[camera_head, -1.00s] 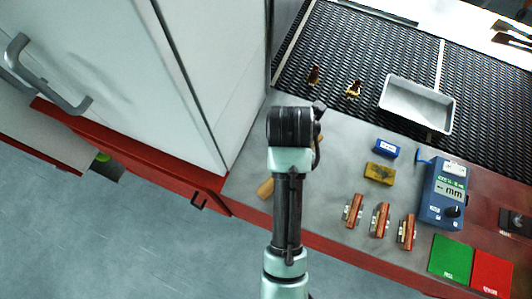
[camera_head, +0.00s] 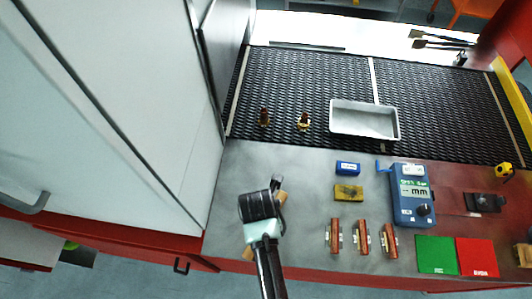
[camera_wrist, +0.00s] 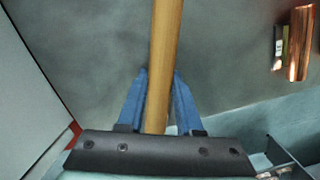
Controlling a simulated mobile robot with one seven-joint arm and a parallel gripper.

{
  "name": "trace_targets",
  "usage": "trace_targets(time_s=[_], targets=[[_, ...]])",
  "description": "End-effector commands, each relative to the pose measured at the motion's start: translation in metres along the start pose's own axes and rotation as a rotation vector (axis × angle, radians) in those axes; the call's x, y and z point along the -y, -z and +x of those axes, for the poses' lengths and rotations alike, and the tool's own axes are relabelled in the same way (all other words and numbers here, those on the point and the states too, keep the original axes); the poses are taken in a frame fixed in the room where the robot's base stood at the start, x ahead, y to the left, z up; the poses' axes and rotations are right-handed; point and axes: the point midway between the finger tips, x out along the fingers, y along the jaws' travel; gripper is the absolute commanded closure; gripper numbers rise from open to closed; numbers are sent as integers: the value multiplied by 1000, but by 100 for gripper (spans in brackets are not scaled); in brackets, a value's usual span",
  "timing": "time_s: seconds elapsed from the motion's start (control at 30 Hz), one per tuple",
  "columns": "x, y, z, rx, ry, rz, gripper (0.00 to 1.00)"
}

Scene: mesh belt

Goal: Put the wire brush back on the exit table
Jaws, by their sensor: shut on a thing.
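A light wooden handle (camera_wrist: 165,50), seemingly the wire brush's, runs between the blue fingers of my gripper (camera_wrist: 160,75) in the wrist view. The fingers are shut on it. In the head view, short bits of the wood (camera_head: 282,198) show beside my wrist, which hides my fingers and most of the brush. No bristles are visible. The handle is over the grey top of the exit table (camera_head: 300,165), near its left end by the white cabinet. I cannot tell whether the brush touches the table.
Three copper-coloured pieces (camera_head: 362,237) lie right of my wrist, with a yellow block (camera_head: 348,192), blue block (camera_head: 347,168) and blue meter (camera_head: 411,195) nearby. Green (camera_head: 437,254) and red (camera_head: 477,257) cards lie at the front. Behind is the black mesh belt (camera_head: 300,80) with a metal tray (camera_head: 365,135).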

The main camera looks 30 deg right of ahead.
Motion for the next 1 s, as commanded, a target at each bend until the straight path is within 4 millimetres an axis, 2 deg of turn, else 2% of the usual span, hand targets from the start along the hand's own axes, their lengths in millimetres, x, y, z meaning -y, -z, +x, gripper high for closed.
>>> trace_targets(time_s=[0.2,0.23,0.4,0.77,0.87,1.0], targets=[[0,0,3,0,0,-1,100],[0,1,3,0,0,-1,64],[0,0,3,0,0,-1,36],[0,0,-2,1,-1,0,36],[-1,-1,-12,2,-2,-1,36],[-1,-1,-37,4,-4,-1,36]])
